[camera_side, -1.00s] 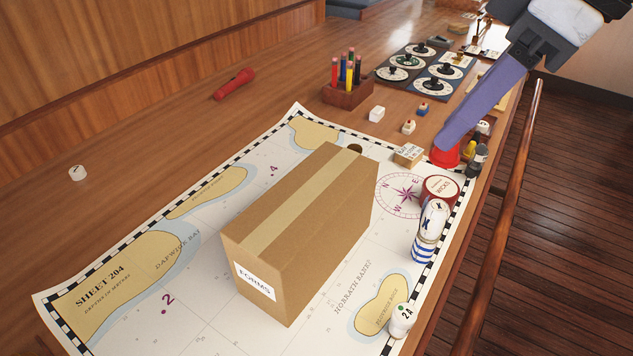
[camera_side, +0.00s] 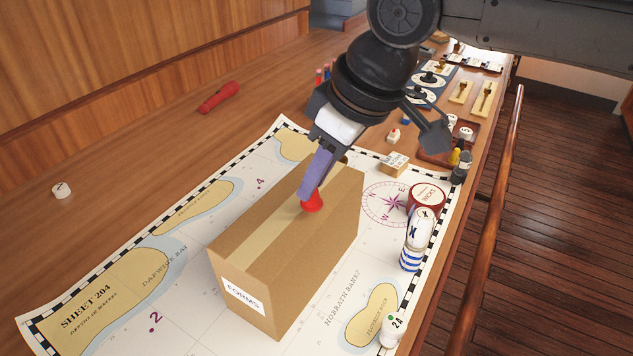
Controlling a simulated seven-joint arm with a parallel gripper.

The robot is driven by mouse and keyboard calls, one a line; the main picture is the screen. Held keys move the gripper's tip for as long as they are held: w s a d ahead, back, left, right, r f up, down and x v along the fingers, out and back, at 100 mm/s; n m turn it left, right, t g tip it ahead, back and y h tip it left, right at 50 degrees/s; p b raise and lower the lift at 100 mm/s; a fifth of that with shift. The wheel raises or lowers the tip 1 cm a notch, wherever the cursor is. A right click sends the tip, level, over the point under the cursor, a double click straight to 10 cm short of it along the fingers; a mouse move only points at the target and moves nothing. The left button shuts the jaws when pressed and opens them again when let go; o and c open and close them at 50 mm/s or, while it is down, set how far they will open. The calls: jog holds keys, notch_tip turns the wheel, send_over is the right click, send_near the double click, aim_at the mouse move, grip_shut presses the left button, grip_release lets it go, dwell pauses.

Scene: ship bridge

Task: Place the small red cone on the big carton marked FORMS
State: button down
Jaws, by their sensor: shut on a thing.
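The big brown carton (camera_side: 262,262) stands on the chart, with a white FORMS label on its near end and a pale tape strip along its top. My gripper (camera_side: 312,196) is over the carton's top, shut on the small red cone (camera_side: 312,205). The cone's lower part shows below the purple fingers, and its upper part is hidden between them. The cone looks upright, at or just above the carton's top; I cannot tell whether it touches.
A red WICKS tin (camera_side: 426,196), a white-and-blue striped item (camera_side: 412,250) and a white piece marked 2A (camera_side: 391,331) stand right of the carton on the chart (camera_side: 190,262). A stamp block (camera_side: 394,164) lies behind. A red torch (camera_side: 219,97) lies back left.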

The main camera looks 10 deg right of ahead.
jog(key=shift+f, duration=0.75)
jog(key=shift+f, duration=0.1)
jog(key=c, duration=0.8)
grip_release()
jog(key=shift+o, duration=0.2)
jog(key=v, duration=1.2)
jog(key=shift+d, duration=0.15)
